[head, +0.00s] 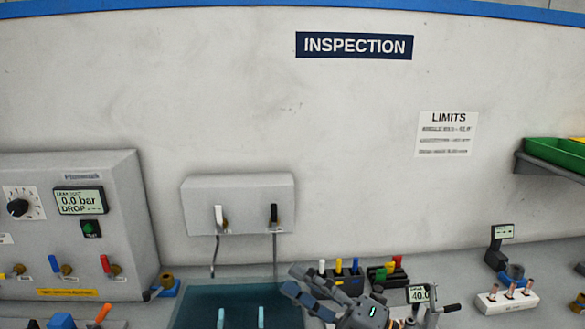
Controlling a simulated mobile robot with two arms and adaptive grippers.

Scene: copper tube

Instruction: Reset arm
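My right gripper (292,281) is at the bottom middle, with its grey fingers pointing left. The fingers stand apart and nothing shows between them. My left gripper is not in view.
A grey test panel (125,210) with a small display stands at the left. A grey wall box (238,196) with two hanging hooks or leads is behind the mat.

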